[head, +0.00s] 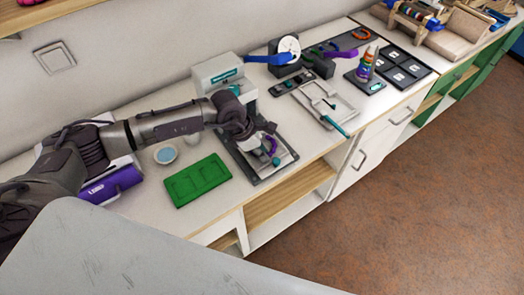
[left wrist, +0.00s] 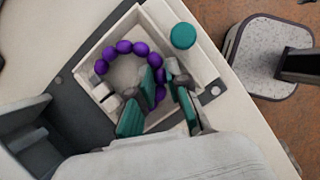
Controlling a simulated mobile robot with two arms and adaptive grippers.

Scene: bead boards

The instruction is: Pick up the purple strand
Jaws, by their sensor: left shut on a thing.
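The purple strand (left wrist: 124,47) is a curved row of round purple beads in a white, box-like tray (left wrist: 90,62) in the left wrist view. My left gripper (left wrist: 160,80) has teal finger pads and reaches down into the tray. Its fingers are closed on the lower right part of the strand, with purple beads showing between and beside them. The fingers hide part of the strand. In the head view my left gripper (head: 262,142) is over the tray. My right gripper is not in view.
A green board (head: 197,181) lies left of the tray, with a small bowl (head: 166,154) behind it. A grey-white machine (head: 222,78) stands behind. A pale tray (head: 335,108), a cone of coloured rings (head: 366,66) and a dark panel (head: 405,66) are to the right.

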